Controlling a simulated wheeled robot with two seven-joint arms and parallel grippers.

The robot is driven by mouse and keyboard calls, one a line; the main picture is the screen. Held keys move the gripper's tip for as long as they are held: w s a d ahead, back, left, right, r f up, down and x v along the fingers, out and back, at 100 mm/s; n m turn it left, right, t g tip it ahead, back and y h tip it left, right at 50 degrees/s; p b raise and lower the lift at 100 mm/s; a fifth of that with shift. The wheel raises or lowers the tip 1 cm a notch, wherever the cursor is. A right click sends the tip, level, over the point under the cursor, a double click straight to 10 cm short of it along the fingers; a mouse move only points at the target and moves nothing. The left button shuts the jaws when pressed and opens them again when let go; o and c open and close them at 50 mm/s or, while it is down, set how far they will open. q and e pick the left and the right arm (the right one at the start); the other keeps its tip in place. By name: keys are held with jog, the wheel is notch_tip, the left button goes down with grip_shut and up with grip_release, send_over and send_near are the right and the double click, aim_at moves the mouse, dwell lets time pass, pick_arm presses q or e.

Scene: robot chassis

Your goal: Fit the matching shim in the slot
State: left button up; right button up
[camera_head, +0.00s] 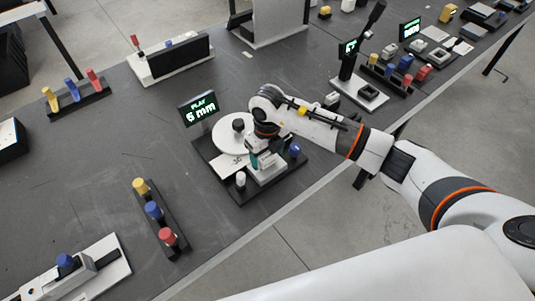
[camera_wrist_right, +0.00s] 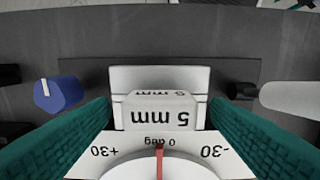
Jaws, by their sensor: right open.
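A white block labelled 5 mm (camera_wrist_right: 160,112) lies between my right fingers in the wrist view; its label is upside down. My right gripper (camera_head: 258,160) is open, its green pads (camera_wrist_right: 160,125) on either side of the block. A small gap seems to show at each side, but contact is hard to judge. A white piece (camera_wrist_right: 160,78) stands behind the block. In the head view the gripper is over a black-based station with a white disc (camera_head: 228,139). Its display (camera_head: 202,108) reads PLAY and what looks like 6 mm. My gripper hides the slot area there.
The station has a blue knob (camera_head: 295,149) and a white knob (camera_head: 241,180). A dial plate (camera_wrist_right: 120,160) with a red pointer is near the wrist camera. A rack of coloured pegs (camera_head: 155,210) stands left. Other fixtures line the bench; bare surface lies between.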

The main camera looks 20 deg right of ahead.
aim_at(267, 157)
notch_tip(267, 157, up, 12)
jog(key=b, duration=0.1)
jog(key=shift+f+b, duration=0.2)
jog(key=shift+b, duration=0.2)
